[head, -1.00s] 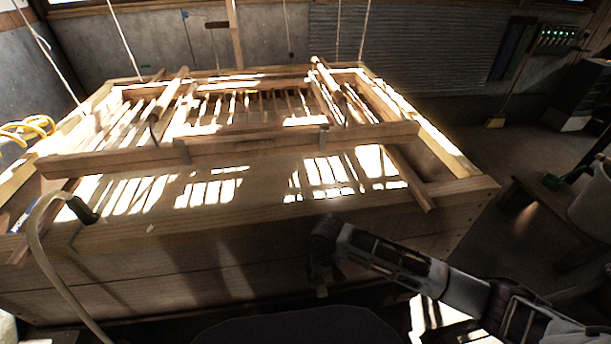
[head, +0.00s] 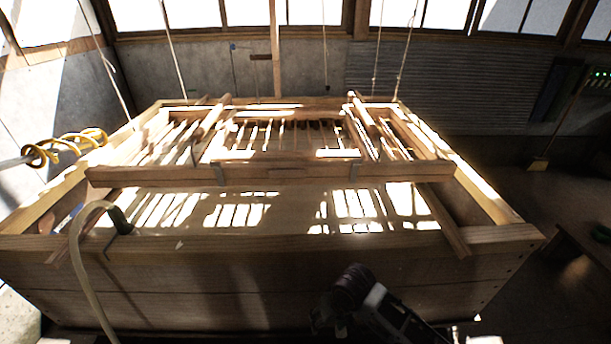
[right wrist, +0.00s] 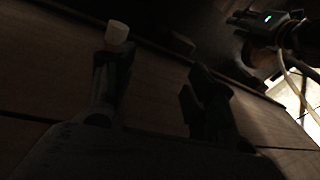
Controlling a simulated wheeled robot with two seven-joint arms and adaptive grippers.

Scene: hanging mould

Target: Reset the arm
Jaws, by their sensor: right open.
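My right arm comes in from the lower right of the head view, in front of the wooden box mould (head: 200,280). My right gripper (head: 330,322) is low against the dark front wall of the mould and hard to make out there. In the right wrist view, its two dark fingers (right wrist: 160,85) stand apart with nothing between them. A small pale cylindrical thing (right wrist: 117,32) shows just beyond the left finger; I cannot tell whether they touch. My left gripper is not in view.
The mould hangs on ropes (head: 172,50) and carries a wooden frame with bars (head: 270,174). A pale hose (head: 80,262) bends over its front left edge. A yellow coiled hose (head: 62,147) is at the left.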

